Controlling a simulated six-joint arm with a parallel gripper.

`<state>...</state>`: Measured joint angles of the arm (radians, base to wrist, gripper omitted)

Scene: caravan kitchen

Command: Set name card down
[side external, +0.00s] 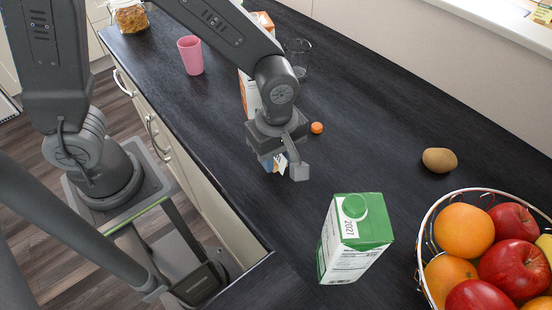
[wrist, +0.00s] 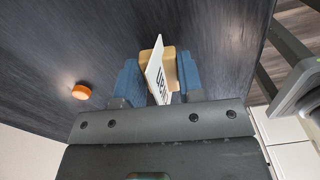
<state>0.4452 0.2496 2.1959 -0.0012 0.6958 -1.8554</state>
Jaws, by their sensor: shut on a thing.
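The name card (wrist: 154,73) is a white card with dark lettering, standing in a tan wooden block (wrist: 169,66), as the wrist view shows. My gripper (wrist: 160,80) is shut on it, with a blue finger on each side. In the side external view my gripper (side external: 275,163) points down over the dark counter (side external: 225,140), and only a small part of the card (side external: 281,161) shows below it. I cannot tell whether the block touches the counter.
An orange cap (side external: 317,128) lies close behind my gripper. A green-and-white carton (side external: 352,240) and a wire fruit bowl (side external: 424,235) stand in front and right; a brown kiwi (side external: 439,160) lies beyond. A pink cup (side external: 190,55), a glass (side external: 299,58) and another carton (side external: 250,95) stand farther back.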

